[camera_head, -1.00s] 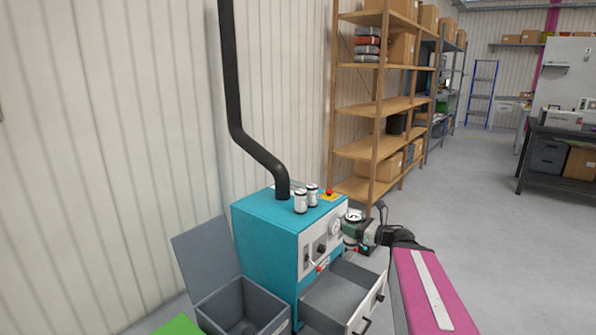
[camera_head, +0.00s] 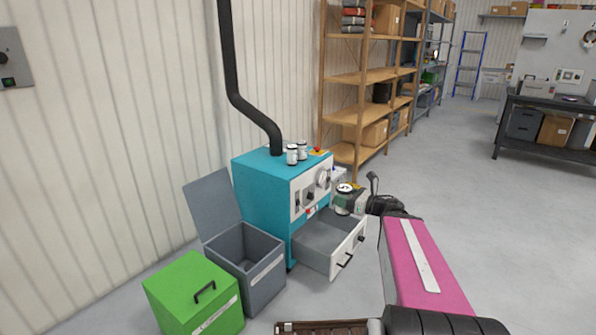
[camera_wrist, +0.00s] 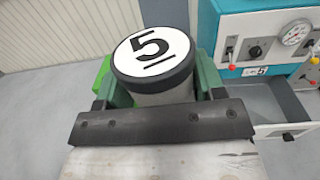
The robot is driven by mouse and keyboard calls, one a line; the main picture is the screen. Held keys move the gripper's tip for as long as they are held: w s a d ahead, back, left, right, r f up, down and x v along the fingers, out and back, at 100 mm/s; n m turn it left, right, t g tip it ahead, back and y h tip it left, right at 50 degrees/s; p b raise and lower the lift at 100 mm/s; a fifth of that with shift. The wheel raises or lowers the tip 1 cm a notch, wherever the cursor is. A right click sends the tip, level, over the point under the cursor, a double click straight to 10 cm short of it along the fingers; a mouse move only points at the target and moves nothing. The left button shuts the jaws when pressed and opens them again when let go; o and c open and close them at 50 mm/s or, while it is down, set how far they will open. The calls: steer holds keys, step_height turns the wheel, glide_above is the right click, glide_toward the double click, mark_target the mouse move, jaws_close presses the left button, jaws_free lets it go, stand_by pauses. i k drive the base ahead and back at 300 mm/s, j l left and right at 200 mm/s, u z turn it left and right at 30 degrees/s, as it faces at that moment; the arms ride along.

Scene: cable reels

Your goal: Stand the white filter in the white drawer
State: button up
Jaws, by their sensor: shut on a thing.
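The white filter (camera_wrist: 153,52) is a canister with a dark rim and a white top marked with a black 5. My gripper (camera_wrist: 160,92) is shut on it, with green jaws on both sides of its body, and its top faces the wrist camera. In the head view the filter (camera_head: 344,187) shows at the end of my arm, held by my gripper (camera_head: 343,200) above the back right side of the open drawer. The white drawer (camera_head: 347,252) is pulled out of the teal machine, and its visible grey inside is empty. It also shows at the right in the wrist view (camera_wrist: 289,132).
Two white canisters (camera_head: 297,152) stand on the teal machine (camera_head: 262,190). A grey bin (camera_head: 268,273) with its lid raised and a closed green box (camera_head: 197,292) stand left of the drawer. Wooden shelves (camera_head: 372,78) stand behind. Floor at the right is clear.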

mark_target(332, 248)
steer(key=k+u, duration=0.2)
steer(key=u, duration=0.15)
steer(key=k+u, duration=0.15)
steer(key=u, duration=0.2)
steer(key=k+j+u, duration=0.15)
steer(key=u, duration=0.15)
steer(key=i+l+u, duration=0.15)
steer(key=l+u, duration=0.2)
steer(key=l, duration=0.35)
steer(key=l+u, duration=0.4)
steer(key=l, duration=1.2)
steer(key=i+l, duration=0.1)
steer(key=l, duration=0.8)
steer(key=i+l, duration=0.1)
steer(key=l, duration=0.75)
